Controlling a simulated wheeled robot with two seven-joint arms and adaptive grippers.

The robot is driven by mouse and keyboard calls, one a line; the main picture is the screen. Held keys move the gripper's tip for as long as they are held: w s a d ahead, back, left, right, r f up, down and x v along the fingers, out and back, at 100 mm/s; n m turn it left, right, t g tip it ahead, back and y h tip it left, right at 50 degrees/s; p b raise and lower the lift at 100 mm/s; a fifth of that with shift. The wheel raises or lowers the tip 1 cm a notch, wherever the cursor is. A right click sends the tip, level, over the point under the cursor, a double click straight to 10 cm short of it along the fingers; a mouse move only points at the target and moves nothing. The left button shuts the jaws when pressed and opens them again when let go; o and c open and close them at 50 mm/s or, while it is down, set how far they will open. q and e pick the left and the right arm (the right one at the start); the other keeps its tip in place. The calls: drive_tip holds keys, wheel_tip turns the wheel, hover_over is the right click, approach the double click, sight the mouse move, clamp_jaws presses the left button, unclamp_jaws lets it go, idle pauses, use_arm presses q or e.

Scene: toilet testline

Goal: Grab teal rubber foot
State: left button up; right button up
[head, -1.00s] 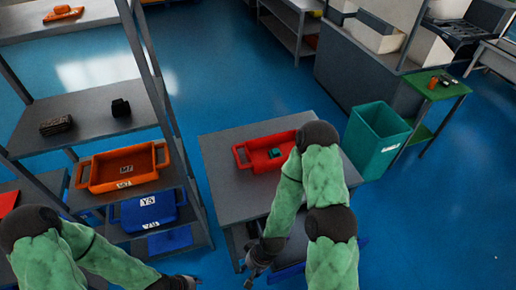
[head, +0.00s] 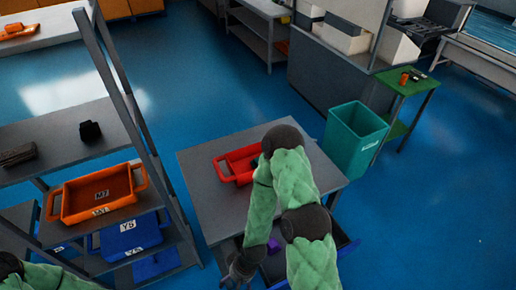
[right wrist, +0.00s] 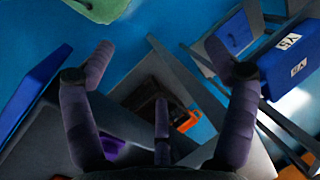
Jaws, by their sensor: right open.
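In the head view a red tray (head: 226,170) sits on the grey table, partly covered by my right arm. I cannot make out the teal rubber foot clearly now; my right arm covers the side of the tray where a teal piece lay earlier. My right gripper (head: 238,272) hangs low at the table's near-left edge, apart from the tray. In the right wrist view its dark purple fingers (right wrist: 162,68) are spread wide with nothing between them. Only a bit of my left arm shows at the bottom left of the head view; its gripper is out of view.
A grey shelf on the left holds an orange tray (head: 97,194) and a blue bin (head: 130,236). A purple item (head: 273,246) lies near the table's front edge. A teal bin (head: 353,139) stands right of the table.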

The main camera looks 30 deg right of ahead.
drive_tip(key=shift+d+r, duration=0.2)
